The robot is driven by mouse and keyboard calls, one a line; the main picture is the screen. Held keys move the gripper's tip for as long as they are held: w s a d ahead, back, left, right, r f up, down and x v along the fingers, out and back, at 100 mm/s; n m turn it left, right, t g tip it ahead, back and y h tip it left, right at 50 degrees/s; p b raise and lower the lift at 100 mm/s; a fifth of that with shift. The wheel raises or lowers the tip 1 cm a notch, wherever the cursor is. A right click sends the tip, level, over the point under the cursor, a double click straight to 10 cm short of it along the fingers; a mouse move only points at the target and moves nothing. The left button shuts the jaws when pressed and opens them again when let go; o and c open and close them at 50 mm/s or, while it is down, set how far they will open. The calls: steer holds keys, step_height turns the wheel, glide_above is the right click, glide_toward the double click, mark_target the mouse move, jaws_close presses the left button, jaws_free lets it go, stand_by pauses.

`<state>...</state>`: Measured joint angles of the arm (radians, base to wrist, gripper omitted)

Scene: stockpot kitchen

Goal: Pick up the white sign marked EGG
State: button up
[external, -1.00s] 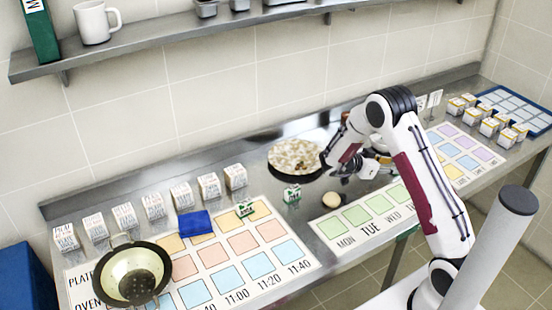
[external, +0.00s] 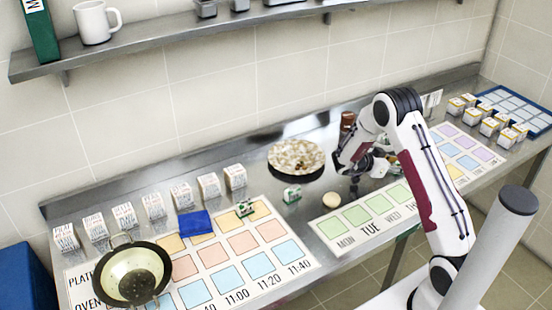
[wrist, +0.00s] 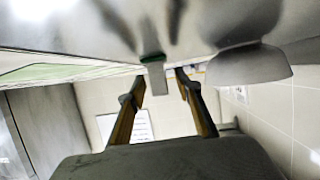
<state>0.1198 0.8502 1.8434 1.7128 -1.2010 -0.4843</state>
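I cannot tell which thing is marked EGG.
A colander (external: 132,272) is at front left. A pale rounded bowl-like shape (wrist: 248,66) shows in the wrist view.

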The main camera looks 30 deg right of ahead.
steer(key=shift+d, duration=0.25)
stand_by(0.3)
jaws_close()
steer(key=shift+r, duration=4.95)
